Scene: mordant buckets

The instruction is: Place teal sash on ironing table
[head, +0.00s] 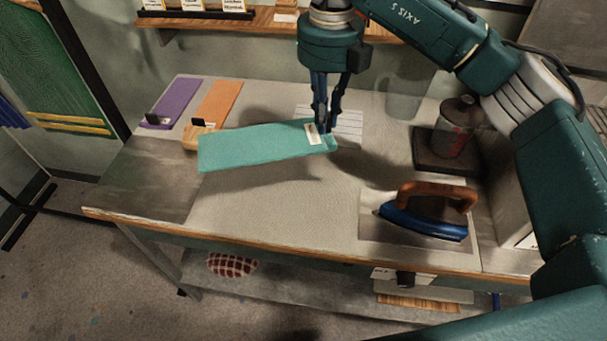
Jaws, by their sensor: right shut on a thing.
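The teal sash (255,147) is a flat, folded strip with a small white tag near its right end. My right gripper (322,135) points down and is shut on the sash at that right end. The sash seems to be held a little above the ironing table (290,205), with its long side running left from the fingers; whether its left end touches cannot be told. The ironing table has a pale cloth top and a worn wooden front edge. My left gripper is not in view.
A purple sash (178,98) and an orange sash (219,103) lie at the back left of the table. A blue iron (425,217) with a brown handle stands front right. A dark canister (456,128) stands back right. The middle front is clear.

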